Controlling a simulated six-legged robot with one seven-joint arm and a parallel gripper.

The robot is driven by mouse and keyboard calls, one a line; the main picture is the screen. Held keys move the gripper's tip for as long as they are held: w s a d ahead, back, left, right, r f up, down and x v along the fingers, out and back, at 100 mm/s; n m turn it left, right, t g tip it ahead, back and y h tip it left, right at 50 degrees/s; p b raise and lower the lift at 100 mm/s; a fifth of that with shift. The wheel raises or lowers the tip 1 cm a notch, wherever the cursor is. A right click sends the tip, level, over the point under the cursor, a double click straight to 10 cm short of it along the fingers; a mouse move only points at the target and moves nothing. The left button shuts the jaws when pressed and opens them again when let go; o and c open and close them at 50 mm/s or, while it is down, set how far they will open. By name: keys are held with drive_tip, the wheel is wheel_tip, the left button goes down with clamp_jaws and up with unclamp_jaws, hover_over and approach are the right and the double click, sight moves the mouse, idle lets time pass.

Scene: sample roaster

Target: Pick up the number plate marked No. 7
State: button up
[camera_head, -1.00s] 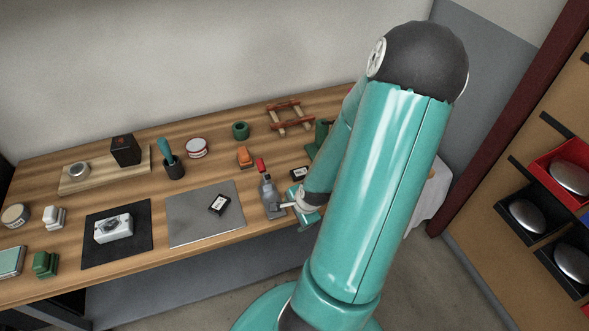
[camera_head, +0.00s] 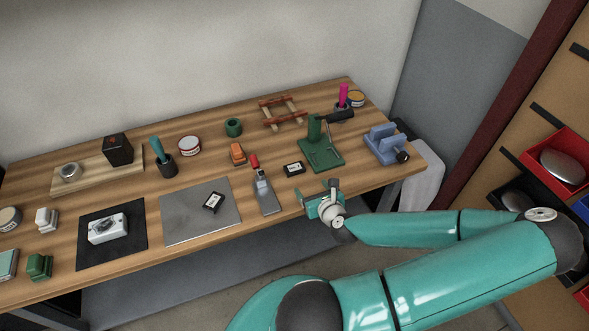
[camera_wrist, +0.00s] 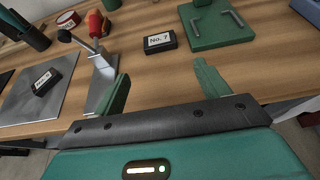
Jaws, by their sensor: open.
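The number plate marked No. 7 (camera_wrist: 160,42) is a small black block with a white label, lying on the bare wood. It also shows in the head view (camera_head: 293,168), right of the grey tool with a red handle. My gripper (camera_head: 319,194) is at the table's front edge, nearer than the plate and apart from it. In the wrist view my gripper (camera_wrist: 162,78) has its green fingers spread and empty, with the plate beyond them, between their directions. A similar labelled black plate (camera_head: 213,201) lies on the grey mat; its text is too small to read.
The grey red-handled tool (camera_head: 264,190) stands close left of the No. 7 plate. A green stand (camera_head: 321,154) is close behind right. A blue device (camera_head: 386,147) is at the table's right end. Bare wood (camera_wrist: 155,72) lies in front of the plate.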

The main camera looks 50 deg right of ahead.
sight(296, 170)
drive_tip(key=x, duration=1.2)
drive_tip(key=shift+w+d+f, duration=0.1)
drive_tip(key=shift+w+f, duration=0.15)
drive_tip(key=shift+w, duration=0.05)
drive_tip(key=c, duration=0.9)
drive_tip(key=shift+r, duration=0.1)
